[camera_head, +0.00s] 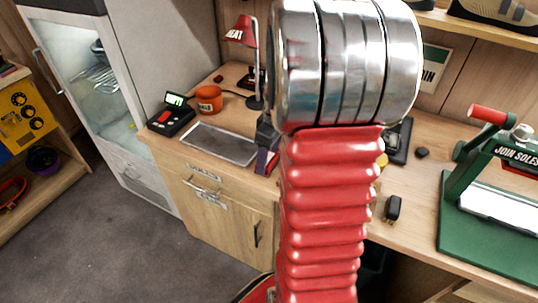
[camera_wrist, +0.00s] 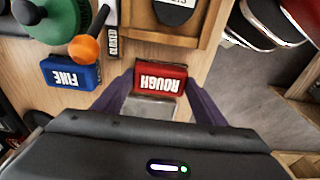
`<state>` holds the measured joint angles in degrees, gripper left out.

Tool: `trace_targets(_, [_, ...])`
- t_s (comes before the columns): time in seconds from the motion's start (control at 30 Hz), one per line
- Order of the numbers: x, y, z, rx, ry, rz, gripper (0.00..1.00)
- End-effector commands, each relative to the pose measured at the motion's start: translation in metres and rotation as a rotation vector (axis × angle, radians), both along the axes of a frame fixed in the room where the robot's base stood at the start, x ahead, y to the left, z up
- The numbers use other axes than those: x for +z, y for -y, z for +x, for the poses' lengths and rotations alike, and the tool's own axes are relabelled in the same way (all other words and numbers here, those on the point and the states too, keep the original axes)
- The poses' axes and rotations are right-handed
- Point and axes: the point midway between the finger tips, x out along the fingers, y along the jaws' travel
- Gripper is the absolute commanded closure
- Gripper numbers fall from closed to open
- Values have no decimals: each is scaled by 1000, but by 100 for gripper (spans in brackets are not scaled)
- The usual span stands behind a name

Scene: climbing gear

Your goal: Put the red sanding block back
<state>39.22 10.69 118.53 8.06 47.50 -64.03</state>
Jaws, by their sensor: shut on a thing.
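The red sanding block (camera_wrist: 161,78), marked ROUGH, is in the wrist view between the two dark purple fingers of my gripper (camera_wrist: 161,88). The fingers are shut on its sides. A grey part shows along its near edge. How far it is above the wooden surface, I cannot tell. A blue block (camera_wrist: 72,73) marked FINE lies to its left, apart from it.
In the head view, a shallow metal tray (camera_head: 219,144) lies on the workbench, with an orange pot (camera_head: 209,99), red lamp (camera_head: 243,31) and black device (camera_head: 171,117) behind or left. A green press (camera_head: 490,190) stands right. The wrist view shows an orange knob (camera_wrist: 83,48) and wooden tray (camera_wrist: 205,30).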

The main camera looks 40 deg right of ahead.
Motion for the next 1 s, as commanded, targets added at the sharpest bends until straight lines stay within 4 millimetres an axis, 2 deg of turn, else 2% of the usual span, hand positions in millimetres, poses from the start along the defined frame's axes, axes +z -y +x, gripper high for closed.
trace_targets(0.3, [-2, 0, 0, 0, 0, -1, 56])
trace_targets(0.33, [-1, 0, 0, 0, 0, -1, 33])
trace_targets(0.57, [-1, 0, 0, 0, 0, -1, 17])
trace_targets(0.87, [0, 0, 0, 1, 2, -2, 16])
trace_targets(1.0, [9, 1, 0, 1, 3, -3, 16])
